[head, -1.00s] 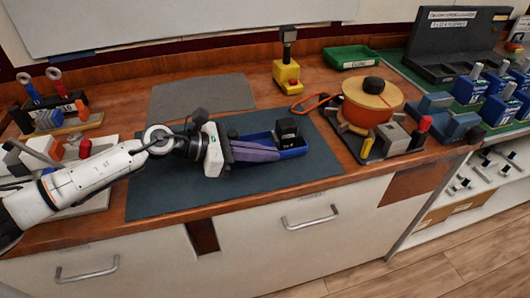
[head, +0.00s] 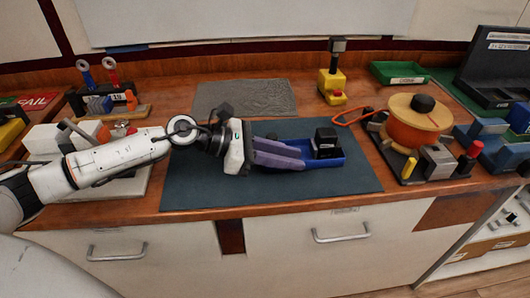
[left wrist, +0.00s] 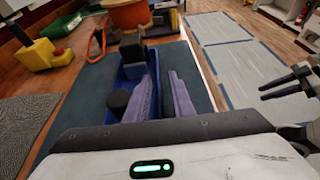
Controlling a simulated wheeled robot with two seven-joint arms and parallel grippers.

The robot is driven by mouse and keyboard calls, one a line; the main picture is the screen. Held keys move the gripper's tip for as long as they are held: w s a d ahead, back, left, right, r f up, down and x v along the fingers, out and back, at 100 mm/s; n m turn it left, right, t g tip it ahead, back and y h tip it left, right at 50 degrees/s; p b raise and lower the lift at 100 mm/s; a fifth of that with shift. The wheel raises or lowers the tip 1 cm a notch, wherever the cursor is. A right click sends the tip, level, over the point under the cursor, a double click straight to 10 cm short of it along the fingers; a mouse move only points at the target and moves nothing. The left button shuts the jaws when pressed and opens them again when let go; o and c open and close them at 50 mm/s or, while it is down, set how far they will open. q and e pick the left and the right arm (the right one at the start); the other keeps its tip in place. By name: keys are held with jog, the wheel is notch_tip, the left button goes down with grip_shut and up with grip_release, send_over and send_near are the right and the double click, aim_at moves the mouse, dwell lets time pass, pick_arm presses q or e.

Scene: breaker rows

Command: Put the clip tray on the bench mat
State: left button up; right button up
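A blue tray (head: 333,163) lies on the dark bench mat (head: 210,188), near its right part. A black block (head: 325,140) stands in it, and a dark round piece (left wrist: 118,99) shows at its near end in the left wrist view. I cannot read a label on this tray. My left gripper (head: 302,158) reaches in from the left, low at the tray's near left side. My right gripper (left wrist: 263,91) hangs empty, fingers apart, off the bench.
A green tray (head: 398,72) with a label stands at the back. A grey mat (head: 241,97) lies behind. The dark mat's left part is clear.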

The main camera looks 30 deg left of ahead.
pick_arm(q)
jog(key=b+v, duration=0.1)
jog(key=v, duration=0.6)
jog(key=shift+s+a+b, duration=0.25)
jog(key=shift+s+b, duration=0.05)
jog(key=shift+b, duration=0.1)
jog(key=shift+s+a+r, duration=0.15)
jog(key=shift+a+r, duration=0.05)
dwell(0.6)
